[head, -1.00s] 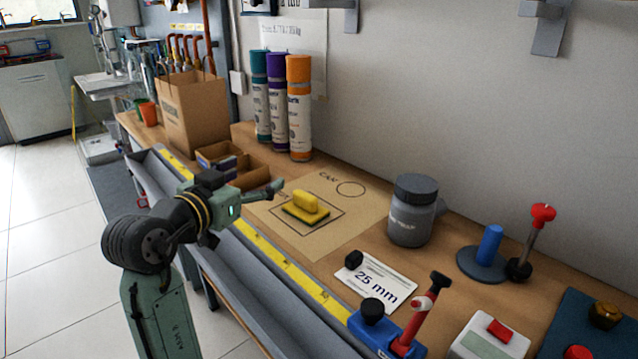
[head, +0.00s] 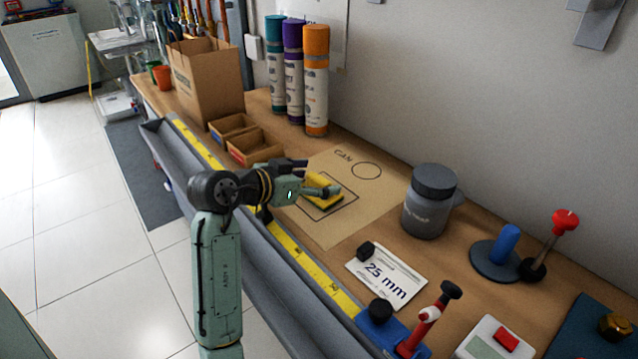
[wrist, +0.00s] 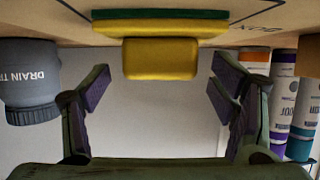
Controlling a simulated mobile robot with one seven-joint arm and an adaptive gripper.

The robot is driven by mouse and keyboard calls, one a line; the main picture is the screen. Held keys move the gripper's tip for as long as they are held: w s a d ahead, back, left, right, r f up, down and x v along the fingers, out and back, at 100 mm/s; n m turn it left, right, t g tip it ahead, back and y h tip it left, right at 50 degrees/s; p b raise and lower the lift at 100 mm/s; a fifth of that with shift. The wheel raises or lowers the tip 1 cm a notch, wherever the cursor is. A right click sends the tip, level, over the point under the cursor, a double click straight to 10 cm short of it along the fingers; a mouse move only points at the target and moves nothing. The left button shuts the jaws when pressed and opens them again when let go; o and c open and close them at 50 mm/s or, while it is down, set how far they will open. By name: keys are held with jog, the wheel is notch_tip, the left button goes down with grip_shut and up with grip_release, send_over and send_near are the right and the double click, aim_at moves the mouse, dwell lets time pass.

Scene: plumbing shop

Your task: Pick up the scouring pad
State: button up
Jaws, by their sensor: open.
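The scouring pad (head: 322,190) is yellow with a dark green underside and a raised yellow grip. It lies on the brown marked sheet (head: 350,225), inside a drawn rectangle. In the wrist view the pad (wrist: 160,58) shows at the top middle, just ahead of the fingers. My gripper (head: 318,178) is at the pad in the head view and partly covers it. In the wrist view my gripper (wrist: 160,95) is open, with its two fingers spread wider than the yellow grip and nothing between them. I cannot tell whether a finger touches the pad.
A grey jar (head: 430,202) stands right of the sheet. Cardboard bins (head: 255,148) and a paper bag (head: 208,85) stand to the left. Three upright tubes (head: 315,85) stand behind. A white "25 mm" card (head: 387,275) lies in front. A yellow tape (head: 300,262) runs along the bench edge.

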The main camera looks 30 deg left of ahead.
jog(key=shift+w+d+f, duration=0.15)
jog(key=shift+w+f, duration=0.15)
jog(key=shift+w, duration=0.25)
jog(key=shift+c, duration=0.5)
jog(key=c, duration=1.2)
jog(key=shift+o, duration=0.2)
jog(key=shift+r, duration=0.1)
